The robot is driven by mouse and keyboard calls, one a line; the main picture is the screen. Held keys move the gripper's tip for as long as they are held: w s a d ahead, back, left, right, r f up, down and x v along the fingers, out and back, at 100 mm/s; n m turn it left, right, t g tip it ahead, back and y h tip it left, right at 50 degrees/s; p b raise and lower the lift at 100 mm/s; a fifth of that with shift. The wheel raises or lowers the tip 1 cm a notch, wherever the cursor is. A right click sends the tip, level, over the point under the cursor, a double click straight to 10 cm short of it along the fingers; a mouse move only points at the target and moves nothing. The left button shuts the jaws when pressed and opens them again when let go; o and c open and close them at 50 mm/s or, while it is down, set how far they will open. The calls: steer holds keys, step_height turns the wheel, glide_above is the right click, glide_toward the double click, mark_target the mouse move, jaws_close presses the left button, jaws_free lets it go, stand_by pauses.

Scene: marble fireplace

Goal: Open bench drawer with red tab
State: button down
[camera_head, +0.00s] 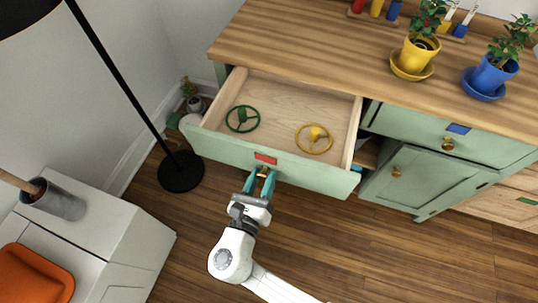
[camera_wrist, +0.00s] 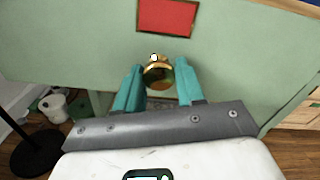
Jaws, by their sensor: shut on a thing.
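The green bench drawer (camera_head: 225,148) with the red tab (camera_head: 265,158) is pulled well out from the wooden-topped bench. Inside it lie a green wheel-shaped valve handle (camera_head: 242,119) and a yellow one (camera_head: 314,138). My gripper (camera_head: 262,171) is at the drawer front just below the red tab. In the wrist view its teal fingers are on both sides of the round brass knob (camera_wrist: 158,74), shut on it, with the red tab (camera_wrist: 167,18) above. Part of the knob is hidden by the fingers in the head view.
A second drawer with a blue tab (camera_head: 458,129) is closed at right, above a cabinet door (camera_head: 410,182) that looks slightly ajar. A black floor lamp base (camera_head: 181,172) stands at left, near a white cabinet (camera_head: 110,235). Potted plants stand on the bench top (camera_head: 290,40).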

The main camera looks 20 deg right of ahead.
steer(key=shift+v, duration=1.25)
steer(key=c, duration=0.8)
jaws_free()
steer(key=shift+o, duration=0.2)
steer(key=v, duration=1)
steer(key=shift+s+a+p, duration=0.25)
steer(key=shift+s+p, duration=0.05)
steer(key=shift+p, duration=0.1)
